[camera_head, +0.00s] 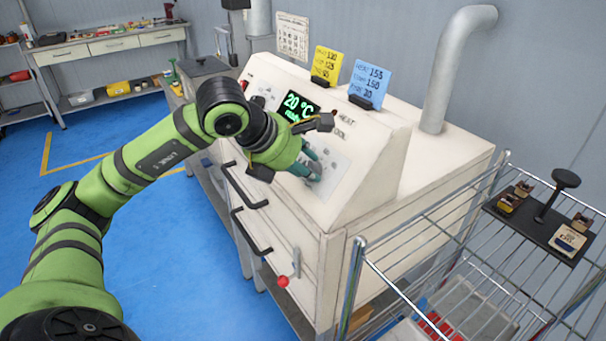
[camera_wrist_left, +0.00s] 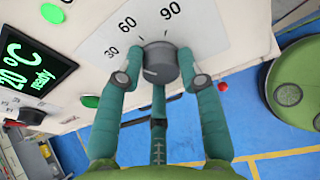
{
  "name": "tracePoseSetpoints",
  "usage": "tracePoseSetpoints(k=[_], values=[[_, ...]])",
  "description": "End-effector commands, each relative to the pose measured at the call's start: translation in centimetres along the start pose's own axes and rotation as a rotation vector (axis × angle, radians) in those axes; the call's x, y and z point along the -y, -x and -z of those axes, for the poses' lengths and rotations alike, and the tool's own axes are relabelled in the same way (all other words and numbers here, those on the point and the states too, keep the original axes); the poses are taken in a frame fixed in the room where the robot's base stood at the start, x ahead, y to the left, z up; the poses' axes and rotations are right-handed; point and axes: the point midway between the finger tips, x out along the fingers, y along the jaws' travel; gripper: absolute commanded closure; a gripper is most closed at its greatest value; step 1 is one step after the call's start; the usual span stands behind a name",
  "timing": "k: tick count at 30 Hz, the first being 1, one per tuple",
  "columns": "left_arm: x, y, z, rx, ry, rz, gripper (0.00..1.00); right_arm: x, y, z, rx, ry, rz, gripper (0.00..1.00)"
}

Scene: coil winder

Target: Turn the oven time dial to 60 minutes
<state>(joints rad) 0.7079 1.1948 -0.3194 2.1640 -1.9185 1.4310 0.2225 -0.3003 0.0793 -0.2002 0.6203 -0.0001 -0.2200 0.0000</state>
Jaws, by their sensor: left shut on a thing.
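The oven time dial (camera_wrist_left: 158,62) is a dark grey round knob on a pale scale plate (camera_wrist_left: 100,50) marked 30, 60 and 90, in the left wrist view. My left gripper (camera_wrist_left: 160,78) is shut on the dial, its green fingers around the rim. I cannot clearly tell which mark the dial points to. In the head view my left gripper (camera_head: 309,167) reaches the sloped front panel of the white oven (camera_head: 365,165) and hides the dial. The oven display (camera_head: 299,107) reads 20 °C, and the wrist view adds "ready". My right gripper is not in view.
A yellow card (camera_head: 326,65) and a blue card (camera_head: 369,84) stand on the oven top. Two black handles and a red-knobbed lever (camera_head: 283,281) are on its front. A wire rack (camera_head: 400,285) with a black tray (camera_head: 535,232) stands close at right. Blue floor is open at left.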

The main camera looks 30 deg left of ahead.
Motion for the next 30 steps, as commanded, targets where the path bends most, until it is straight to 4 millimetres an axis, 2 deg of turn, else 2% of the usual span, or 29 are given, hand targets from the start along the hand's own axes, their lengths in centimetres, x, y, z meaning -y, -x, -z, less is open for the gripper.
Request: tracePoseSetpoints(k=[3,15,30], values=[[0.0,-0.1,-0.2,0.021,-0.104,-0.026,0.95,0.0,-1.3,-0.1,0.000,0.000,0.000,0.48],[0.2,0.1,-0.2,0.035,-0.357,-0.077,0.95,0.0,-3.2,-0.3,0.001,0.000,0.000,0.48],[0.2,0.1,-0.2,0.037,-0.437,-0.091,0.95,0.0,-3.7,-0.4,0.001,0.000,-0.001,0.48]])
